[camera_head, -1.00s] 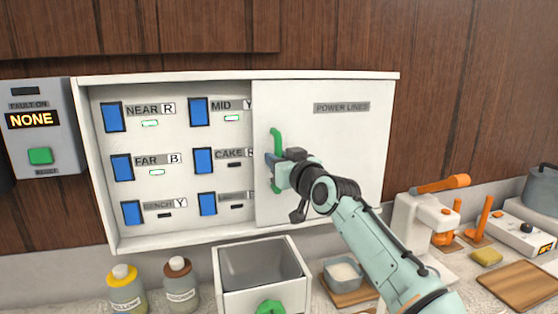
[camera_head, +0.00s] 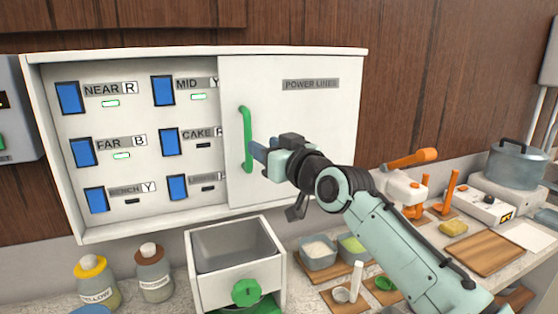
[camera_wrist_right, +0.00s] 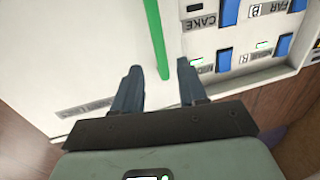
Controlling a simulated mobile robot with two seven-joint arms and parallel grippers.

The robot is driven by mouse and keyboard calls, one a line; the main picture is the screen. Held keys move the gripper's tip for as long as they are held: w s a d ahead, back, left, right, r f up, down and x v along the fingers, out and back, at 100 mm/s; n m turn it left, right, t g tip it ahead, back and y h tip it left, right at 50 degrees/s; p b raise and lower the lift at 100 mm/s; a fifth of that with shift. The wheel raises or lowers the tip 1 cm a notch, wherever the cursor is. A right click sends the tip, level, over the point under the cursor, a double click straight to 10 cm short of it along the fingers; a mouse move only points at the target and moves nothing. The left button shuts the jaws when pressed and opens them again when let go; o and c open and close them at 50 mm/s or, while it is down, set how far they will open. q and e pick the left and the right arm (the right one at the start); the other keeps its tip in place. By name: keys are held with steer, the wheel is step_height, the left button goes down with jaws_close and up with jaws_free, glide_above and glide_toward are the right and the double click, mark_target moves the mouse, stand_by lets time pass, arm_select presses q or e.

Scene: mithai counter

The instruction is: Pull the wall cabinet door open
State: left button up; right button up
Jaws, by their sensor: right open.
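The wall cabinet (camera_head: 130,234) is a white box on the wall. Its white door panel (camera_head: 310,125), labelled POWER LINES, covers the right half; the left half shows blue switches. A green vertical handle (camera_head: 247,138) stands near the door's left edge, and it also shows in the right wrist view (camera_wrist_right: 156,40). My right gripper (camera_head: 260,151) is open, just right of the handle in the head view. In the right wrist view, the handle appears between the open fingers (camera_wrist_right: 158,78), with nothing clamped. Whether they touch it I cannot tell. My left gripper is out of view.
Below the cabinet, an open white bin (camera_head: 236,285) with a green knob stands on the counter. Two bottles (camera_head: 153,272) are to its left. Bowls (camera_head: 318,254), an orange-handled device (camera_head: 402,190) and a pot (camera_head: 516,163) are to the right.

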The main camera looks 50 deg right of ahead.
steer(key=v, duration=0.4)
steer(key=shift+s+a, duration=0.1)
steer(key=shift+s, duration=0.3)
